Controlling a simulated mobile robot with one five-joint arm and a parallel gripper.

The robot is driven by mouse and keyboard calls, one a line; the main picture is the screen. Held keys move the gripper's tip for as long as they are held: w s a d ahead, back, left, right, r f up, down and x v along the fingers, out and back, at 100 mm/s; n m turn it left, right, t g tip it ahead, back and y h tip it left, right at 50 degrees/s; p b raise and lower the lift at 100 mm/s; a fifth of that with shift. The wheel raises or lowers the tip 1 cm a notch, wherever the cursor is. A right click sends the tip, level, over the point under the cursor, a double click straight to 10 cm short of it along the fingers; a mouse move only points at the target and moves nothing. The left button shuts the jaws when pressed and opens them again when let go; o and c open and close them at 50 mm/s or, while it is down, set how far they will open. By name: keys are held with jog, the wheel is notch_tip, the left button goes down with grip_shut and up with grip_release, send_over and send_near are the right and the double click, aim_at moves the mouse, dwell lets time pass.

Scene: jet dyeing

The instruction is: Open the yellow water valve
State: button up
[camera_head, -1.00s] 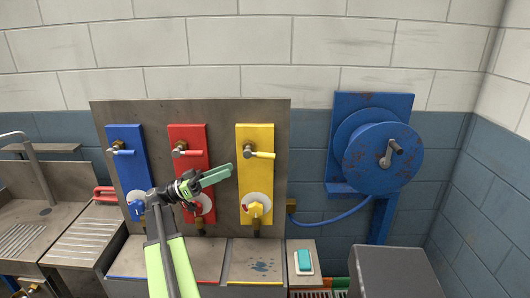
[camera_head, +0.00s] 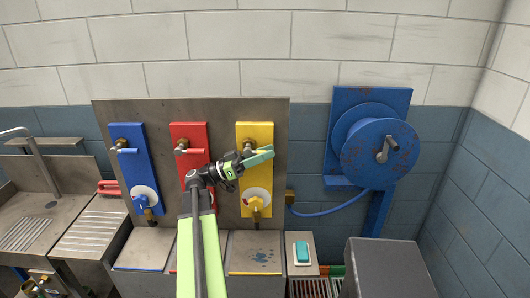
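The yellow panel (camera_head: 263,132) is the rightmost of three coloured valve panels on the metal backboard. Its brass upper valve body (camera_head: 248,144) shows just above my gripper. The yellow valve's lever is mostly or wholly hidden behind my green gripper fingers (camera_head: 259,156), which lie across the front of the yellow panel, pointing right. I cannot tell whether the fingers touch the lever or how far apart they are. Lower on the same panel, a yellow fitting (camera_head: 256,203) sits on a round white plate.
The red panel (camera_head: 200,134) and blue panel (camera_head: 128,162), each with its own valve lever, stand to the left. A blue hose reel (camera_head: 360,155) is on the wall to the right. A teal switch (camera_head: 302,251) and a grey box (camera_head: 390,270) are below.

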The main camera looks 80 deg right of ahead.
grip_shut()
dwell(1.2)
